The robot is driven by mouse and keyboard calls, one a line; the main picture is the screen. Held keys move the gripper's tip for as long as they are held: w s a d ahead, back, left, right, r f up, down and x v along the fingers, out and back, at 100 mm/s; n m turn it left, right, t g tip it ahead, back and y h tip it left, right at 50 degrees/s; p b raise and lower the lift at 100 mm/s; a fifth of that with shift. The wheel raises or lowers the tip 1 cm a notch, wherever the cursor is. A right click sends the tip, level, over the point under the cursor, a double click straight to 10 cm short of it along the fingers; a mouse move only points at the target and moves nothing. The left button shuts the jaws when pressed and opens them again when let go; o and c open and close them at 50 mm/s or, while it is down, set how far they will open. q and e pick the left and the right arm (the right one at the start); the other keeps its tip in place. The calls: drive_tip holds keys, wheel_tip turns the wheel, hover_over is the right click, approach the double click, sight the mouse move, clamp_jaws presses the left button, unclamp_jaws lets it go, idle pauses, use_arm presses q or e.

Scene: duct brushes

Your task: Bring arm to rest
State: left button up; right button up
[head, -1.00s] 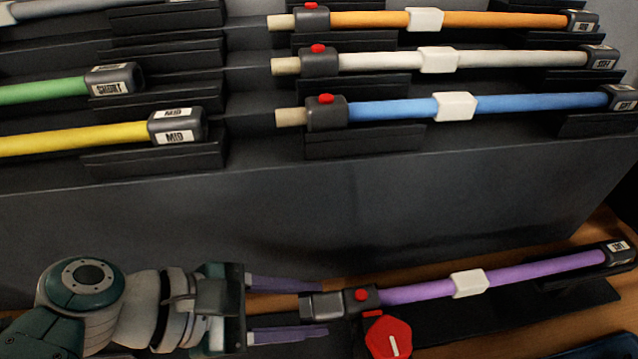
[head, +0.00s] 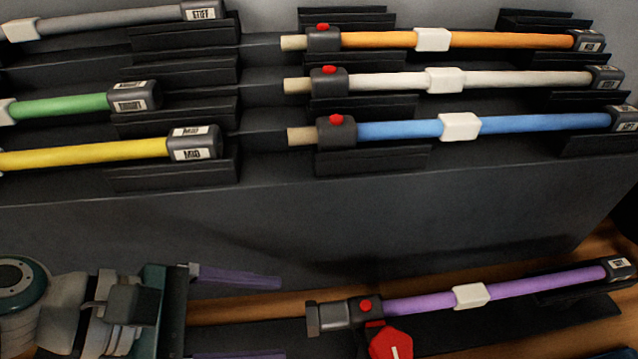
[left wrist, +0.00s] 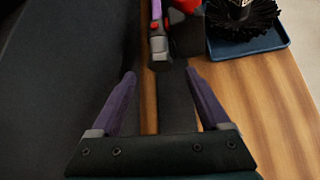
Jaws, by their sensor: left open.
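My left gripper (head: 235,312) is at the lower left of the head view, open and empty, with its purple fingers apart. In the left wrist view the two fingers (left wrist: 160,95) are spread with nothing between them. A purple rod (head: 530,284) with a white collar lies on a low black holder to the right of the gripper. Its dark grey end fitting (head: 328,318) faces the fingertips with a gap between. The fitting also shows ahead of the fingers in the left wrist view (left wrist: 159,48). My right gripper is in neither view.
A dark stepped rack (head: 300,225) stands behind, holding orange, white, blue (head: 400,130), grey, green and yellow (head: 90,155) rods. A red knob (head: 391,343) sits in front of the purple rod. A black brush stands on a blue tray (left wrist: 250,47) on the wooden table.

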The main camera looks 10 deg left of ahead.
use_arm(q)
drive_tip(key=s+a+r+m+g+y+p, duration=0.1)
drive_tip(key=s+a+r+m+y, duration=0.35)
drive_tip(key=m, duration=0.55)
drive_tip(key=s+a+r+m+g+y+p, duration=0.1)
drive_tip(key=s+a+r+m+y, duration=0.4)
drive_tip(key=m, duration=0.6)
drive_tip(key=w+p+v, duration=0.2)
drive_tip(key=p+v, duration=1)
drive_tip(key=w+d+r+p+v, duration=0.1)
drive_tip(key=w+p+v, duration=0.2)
drive_tip(key=p+v, duration=1)
drive_tip(key=w+r+p+v, duration=0.1)
drive_tip(key=w+p+v, duration=0.2)
drive_tip(key=p+v, duration=0.9)
drive_tip(key=shift+d+r+m+t+p, duration=0.15)
drive_tip(key=shift+r+m+t+p, duration=0.2)
drive_tip(key=shift+r+p, duration=0.2)
drive_tip(key=shift+w+f, duration=0.15)
